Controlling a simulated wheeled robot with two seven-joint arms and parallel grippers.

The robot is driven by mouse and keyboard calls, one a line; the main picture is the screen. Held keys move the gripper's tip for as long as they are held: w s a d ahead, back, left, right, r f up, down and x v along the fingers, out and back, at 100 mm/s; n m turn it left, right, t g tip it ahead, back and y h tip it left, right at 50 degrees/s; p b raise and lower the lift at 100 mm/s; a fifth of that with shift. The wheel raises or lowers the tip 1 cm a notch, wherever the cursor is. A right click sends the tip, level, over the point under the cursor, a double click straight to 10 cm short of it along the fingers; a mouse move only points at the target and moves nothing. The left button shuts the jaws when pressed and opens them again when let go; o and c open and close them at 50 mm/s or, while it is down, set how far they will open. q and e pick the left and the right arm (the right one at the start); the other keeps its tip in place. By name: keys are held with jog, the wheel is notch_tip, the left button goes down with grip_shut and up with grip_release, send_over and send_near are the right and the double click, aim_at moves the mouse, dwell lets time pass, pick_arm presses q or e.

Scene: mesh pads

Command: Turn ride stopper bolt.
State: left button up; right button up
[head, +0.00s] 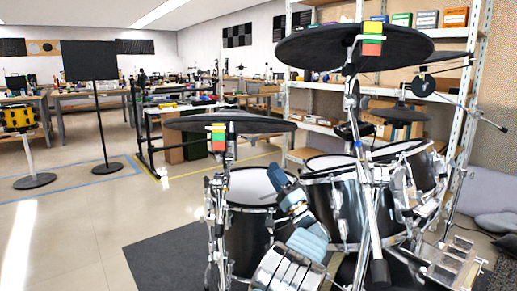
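The ride cymbal (325,47) is the large dark disc at the top right, on a metal stand. A small block-like stopper bolt (372,38), coloured red, green and yellow, sits on the stand at the cymbal. A similar coloured block (218,138) sits at the lower left cymbal (230,123). My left arm rises from the bottom centre in front of the drums. Its far end, where I take my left gripper (276,178) to be, is well below the ride cymbal, apart from the bolt. Its fingers cannot be made out. My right gripper is not discernible.
Dark drums (335,205) and upright metal stands (216,225) crowd around my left arm. A shelf unit (467,110) with boxes stands behind the kit. The floor (75,235) at lower left is clear.

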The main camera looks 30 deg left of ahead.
aim_at(254, 141)
pick_arm(q)
jog(key=p+x, duration=0.1)
jog(key=x, duration=0.8)
jog(key=shift+a+r, duration=0.2)
jog(key=shift+a, duration=0.15)
jog(key=shift+w, duration=0.1)
